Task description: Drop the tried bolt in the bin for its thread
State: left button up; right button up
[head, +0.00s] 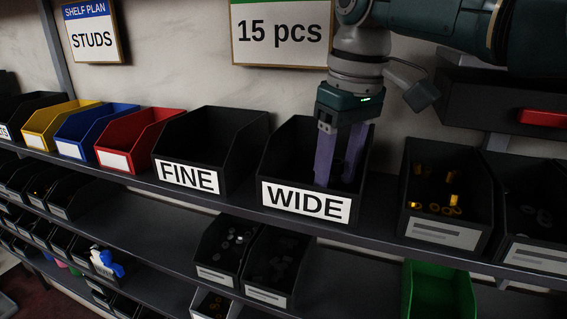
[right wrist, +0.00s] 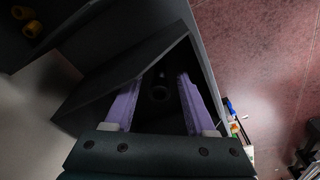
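My right gripper (head: 339,160) reaches down into the black bin labelled WIDE (head: 305,200). Its two purple fingers are spread apart with a gap between them. In the right wrist view the fingers (right wrist: 157,98) are also apart, inside the dark bin (right wrist: 110,75). A small dark round thing (right wrist: 160,93) shows between and beyond them, perhaps the bolt; it is too dark to be sure. The black bin labelled FINE (head: 188,178) stands just left of WIDE and looks empty from here. My left gripper is not in view.
Red, blue and yellow bins stand left of FINE. A bin with brass-coloured parts (head: 447,232) stands to the right on the same shelf. Lower shelves hold more bins, including a green one (head: 437,290). A sign reading 15 pcs (head: 280,35) hangs behind.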

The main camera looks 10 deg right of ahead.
aim_at(341, 163)
jog(key=shift+r, duration=0.4)
jog(key=r, duration=0.2)
jog(key=r+b, duration=0.1)
jog(key=r, duration=0.1)
jog(key=r+b, duration=0.1)
jog(key=r, duration=0.1)
jog(key=shift+s+d+r, duration=0.15)
jog(key=shift+s+r, duration=0.1)
jog(key=shift+s, duration=0.05)
jog(key=shift+s+r, duration=0.1)
jog(key=shift+r, duration=0.6)
